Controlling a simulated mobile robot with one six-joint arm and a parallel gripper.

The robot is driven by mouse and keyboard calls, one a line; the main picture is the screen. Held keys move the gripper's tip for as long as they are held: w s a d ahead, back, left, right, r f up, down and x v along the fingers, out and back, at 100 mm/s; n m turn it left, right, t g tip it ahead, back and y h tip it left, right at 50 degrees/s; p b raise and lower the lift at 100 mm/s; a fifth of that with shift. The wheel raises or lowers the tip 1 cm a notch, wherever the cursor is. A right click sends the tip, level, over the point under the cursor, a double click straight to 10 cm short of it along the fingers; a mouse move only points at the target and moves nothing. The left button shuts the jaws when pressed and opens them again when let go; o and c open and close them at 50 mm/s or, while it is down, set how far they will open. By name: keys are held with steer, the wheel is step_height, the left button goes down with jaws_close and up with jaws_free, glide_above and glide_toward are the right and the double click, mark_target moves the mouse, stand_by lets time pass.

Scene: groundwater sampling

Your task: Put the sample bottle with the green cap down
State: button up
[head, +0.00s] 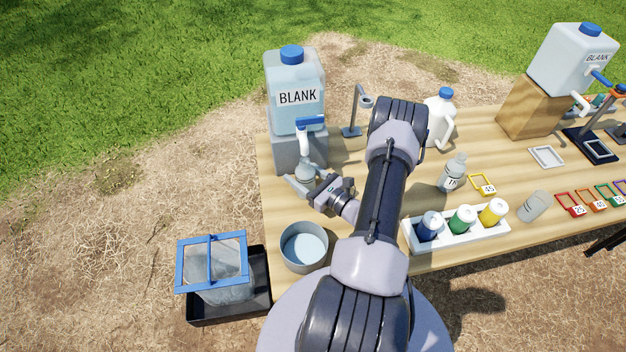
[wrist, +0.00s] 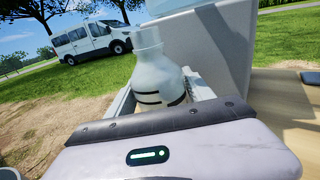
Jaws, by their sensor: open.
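A small clear, open-necked bottle (head: 305,172) stands upright below the tap of the left BLANK container (head: 295,97). I see no cap on it. My gripper (head: 303,184) is open, with its fingers on either side of this bottle. In the wrist view the bottle (wrist: 158,75) shows dark lines on its body and stands between the two fingers; its base is hidden by my gripper.
A grey bowl of water (head: 304,247) stands at the table's front left corner. A metal stand (head: 354,112) and white jug (head: 439,118) are behind my arm.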

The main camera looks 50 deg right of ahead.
steer(key=s, duration=0.3)
steer(key=s+p, duration=0.1)
steer(key=s, duration=0.7)
steer(key=shift+a+p, duration=0.3)
steer(key=shift+p, duration=0.1)
